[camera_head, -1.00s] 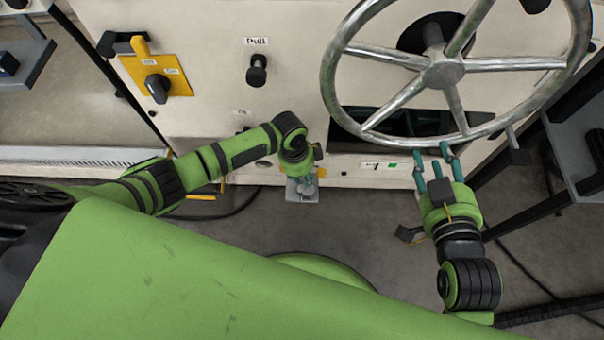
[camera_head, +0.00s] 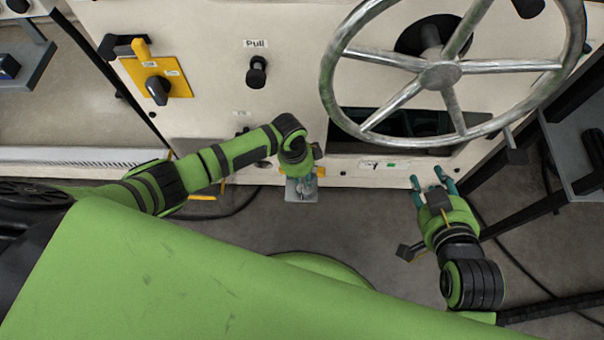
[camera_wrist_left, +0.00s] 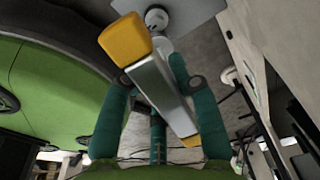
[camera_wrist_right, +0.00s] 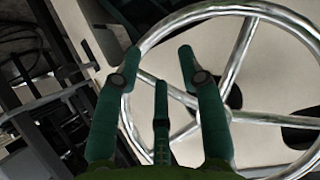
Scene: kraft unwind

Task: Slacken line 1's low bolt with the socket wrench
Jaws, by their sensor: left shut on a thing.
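My left gripper (camera_head: 304,180) is low in front of the machine's bottom edge, above a grey plate (camera_head: 295,194). In the left wrist view its teal fingers close on a silver bar with yellow ends, which I take for the socket wrench (camera_wrist_left: 160,86). A round pale bolt-like head (camera_wrist_left: 156,18) shows just beyond the tool's yellow end. I cannot tell whether the tool touches it. My right gripper (camera_head: 431,184) is open and empty, below the handwheel and apart from it. Line 1's low bolt cannot be made out for sure.
The big metal handwheel (camera_head: 441,74) stands out from the cream machine panel (camera_head: 212,72). A black pull knob (camera_head: 257,74) and a yellow switch plate (camera_head: 156,77) are on the panel. A dark frame (camera_head: 545,190) stands at the right. Cables lie on the grey floor.

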